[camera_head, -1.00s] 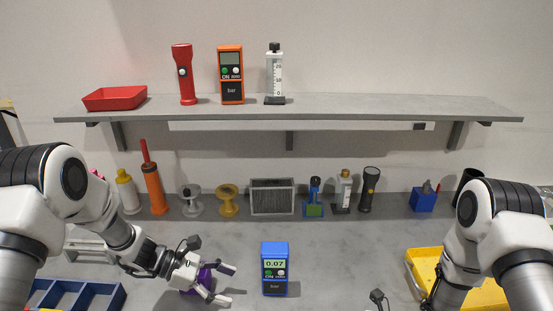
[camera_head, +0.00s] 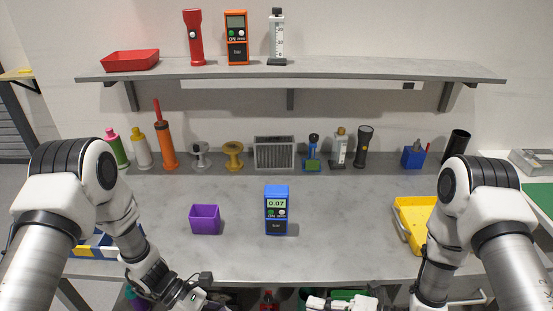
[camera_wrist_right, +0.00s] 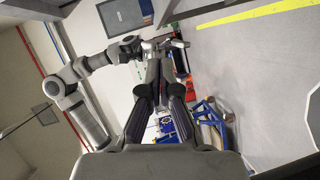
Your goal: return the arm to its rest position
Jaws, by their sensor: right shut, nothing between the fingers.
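My right gripper (camera_head: 335,302) shows at the bottom edge of the head view, in front of the table and clear of it. In the right wrist view my right gripper (camera_wrist_right: 160,75) has its fingers together with nothing between them. My left gripper (camera_head: 203,301) is at the bottom edge of the head view, in front of the table and mostly cut off, so its opening cannot be judged. My left arm (camera_wrist_right: 70,95) also shows in the right wrist view.
A purple box (camera_head: 205,219) and a blue meter reading 0.07 (camera_head: 276,210) stand on the grey table (camera_head: 340,215). A yellow tray (camera_head: 412,221) is at the right. Several tools line the back below the shelf (camera_head: 330,75). The table's middle front is clear.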

